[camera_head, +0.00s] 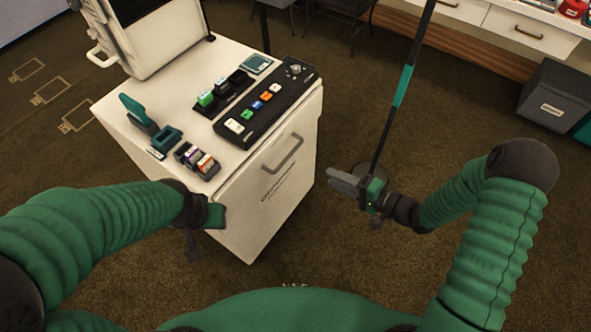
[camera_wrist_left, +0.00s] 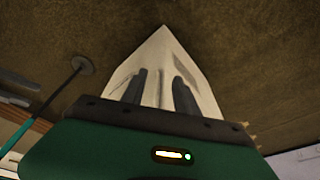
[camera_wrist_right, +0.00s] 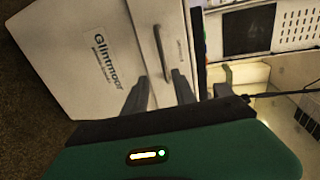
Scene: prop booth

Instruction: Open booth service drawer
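The booth service drawer (camera_head: 265,190) is the upright white front of a white cabinet. It looks shut, flush with the cabinet. A grey bar handle (camera_head: 283,153) is near its top, and the handle also shows in the right wrist view (camera_wrist_right: 162,52). My right gripper (camera_head: 338,183) is open and empty, to the right of the drawer front and apart from the handle. It points toward the front. My left gripper (camera_head: 192,247) is open and empty, pointing down by the cabinet's left lower side. The left wrist view shows the cabinet (camera_wrist_left: 165,55) beyond its fingers.
The cabinet top bears a black button panel (camera_head: 265,100), several small blocks, a teal-handled tool (camera_head: 138,113) and a white case (camera_head: 150,35). A dark pole (camera_head: 398,95) stands behind my right gripper. A grey box (camera_head: 553,97) is far right. Floor before the drawer is clear.

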